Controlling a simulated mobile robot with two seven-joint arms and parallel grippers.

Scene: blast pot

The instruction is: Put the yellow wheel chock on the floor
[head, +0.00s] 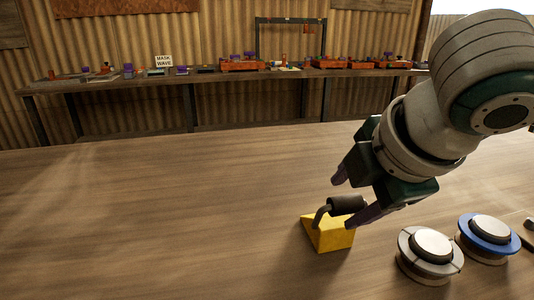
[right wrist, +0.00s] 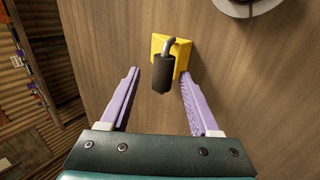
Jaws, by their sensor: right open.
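The yellow wheel chock (head: 333,235) is a wedge with a bent metal rod and a black cylindrical grip. It rests on the wooden table (head: 150,220) in the head view. My right gripper (head: 356,200) is open just above it, with the black grip between its purple fingers. In the right wrist view the chock (right wrist: 183,54) lies just beyond the fingertips, and the black grip (right wrist: 160,73) sits between the two fingers of the gripper (right wrist: 160,76), nearer the right one. I cannot tell whether the fingers touch it. My left gripper is not in view. The floor is hidden by the table.
A grey-rimmed round device (head: 430,254) and a blue-rimmed one (head: 488,238) stand on the table right of the chock. The table's left side is clear. A far bench (head: 200,78) against the corrugated wall holds several small items and a white sign (head: 163,61).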

